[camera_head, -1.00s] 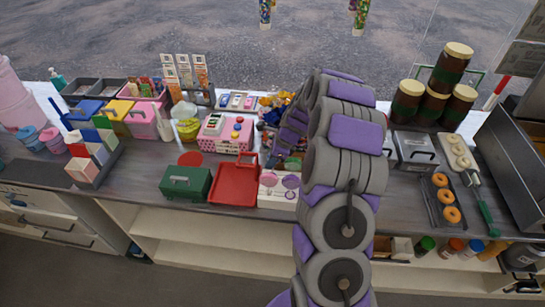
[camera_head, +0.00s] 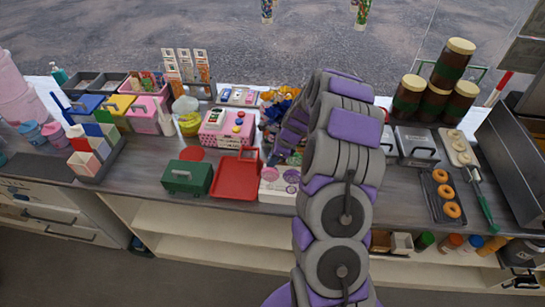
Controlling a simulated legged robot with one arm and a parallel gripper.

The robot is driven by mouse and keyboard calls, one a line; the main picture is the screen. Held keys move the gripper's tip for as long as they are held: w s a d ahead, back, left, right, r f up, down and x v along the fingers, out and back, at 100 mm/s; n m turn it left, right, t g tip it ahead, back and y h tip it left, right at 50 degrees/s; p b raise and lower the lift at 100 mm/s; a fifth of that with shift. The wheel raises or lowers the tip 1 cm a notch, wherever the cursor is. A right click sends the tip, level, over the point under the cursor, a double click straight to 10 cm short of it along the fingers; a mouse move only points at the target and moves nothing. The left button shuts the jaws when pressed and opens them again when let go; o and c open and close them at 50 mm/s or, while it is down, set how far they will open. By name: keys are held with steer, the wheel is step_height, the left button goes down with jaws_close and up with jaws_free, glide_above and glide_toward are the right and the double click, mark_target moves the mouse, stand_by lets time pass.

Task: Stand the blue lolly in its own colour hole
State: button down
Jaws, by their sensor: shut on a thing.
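My gripper (camera_head: 282,150) is mostly hidden behind my own grey and purple arm, low over the counter right of the middle. It is shut, but the thing in its jaws is too hidden to make out. A pink dotted block (camera_head: 212,139) stands just left of my gripper. No blue lolly can be made out for certain.
A red tray (camera_head: 236,180) and a green box (camera_head: 187,178) lie in front of the block. A white box (camera_head: 277,190) with pink-purple rounds stands below my gripper. Brown jars (camera_head: 436,104) and a doughnut tray (camera_head: 428,196) are at right. Several coloured bins crowd the left.

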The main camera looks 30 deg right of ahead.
steer(key=c, duration=0.9)
jaws_free()
steer(key=shift+a+f, duration=0.1)
steer(key=shift+c, duration=0.2)
steer(key=shift+o, duration=0.3)
steer(key=o, duration=0.5)
step_height(320, 180, up, 9)
steer(key=p, duration=0.7)
